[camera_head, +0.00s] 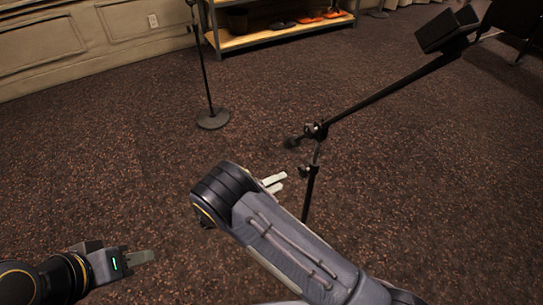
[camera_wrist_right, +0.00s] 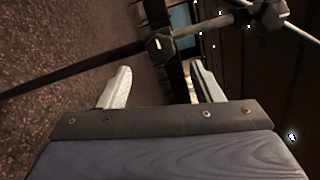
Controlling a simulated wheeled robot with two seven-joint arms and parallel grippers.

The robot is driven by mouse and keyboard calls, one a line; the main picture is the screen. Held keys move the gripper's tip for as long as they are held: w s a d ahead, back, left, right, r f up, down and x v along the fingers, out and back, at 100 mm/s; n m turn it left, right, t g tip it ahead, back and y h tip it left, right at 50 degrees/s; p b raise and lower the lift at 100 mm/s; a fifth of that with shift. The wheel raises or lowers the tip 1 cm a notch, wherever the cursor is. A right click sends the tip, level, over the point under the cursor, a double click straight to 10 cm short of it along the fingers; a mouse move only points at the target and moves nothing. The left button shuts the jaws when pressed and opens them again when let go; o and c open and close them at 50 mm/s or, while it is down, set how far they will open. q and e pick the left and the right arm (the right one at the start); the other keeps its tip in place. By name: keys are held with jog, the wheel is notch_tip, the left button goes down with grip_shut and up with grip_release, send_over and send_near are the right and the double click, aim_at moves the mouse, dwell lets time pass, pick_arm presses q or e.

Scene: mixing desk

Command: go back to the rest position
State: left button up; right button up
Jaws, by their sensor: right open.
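My right gripper (camera_head: 279,183) is near the middle of the head view, its two pale fingers partly hidden behind my grey forearm. My left gripper (camera_head: 147,257) is low at the left of the head view, over the carpet. Its fingers overlap from this angle, so their gap cannot be judged. I see no object in it.
A black boom stand (camera_head: 385,100) rises close beyond my right gripper; its clamp and boom (camera_wrist_right: 160,45) cross the right wrist view. A thin stand with a round base (camera_head: 213,119) is farther left. A wooden shelf (camera_head: 280,36) stands at the back. Open carpet lies between.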

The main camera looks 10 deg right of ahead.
jog(key=s+d+r+m+g+y+p, duration=0.4)
jog(key=s+d+r+m+g+y, duration=0.6)
jog(key=d+r+m, duration=0.6)
jog(key=s+a+r+m+t+y+p, duration=0.2)
jog(key=s+r+m+t+y, duration=0.2)
jog(key=s+m, duration=0.4)
jog(key=s+a+r+m+t+y+p, duration=0.1)
jog(key=s+r+m+t+y, duration=0.4)
jog(key=m, duration=1)
jog(key=s+a+r+y, duration=0.1)
jog(key=s+r, duration=0.1)
jog(key=s, duration=0.1)
jog(key=shift+a+r+y+p, duration=0.15)
jog(key=shift+a+y+p, duration=0.25)
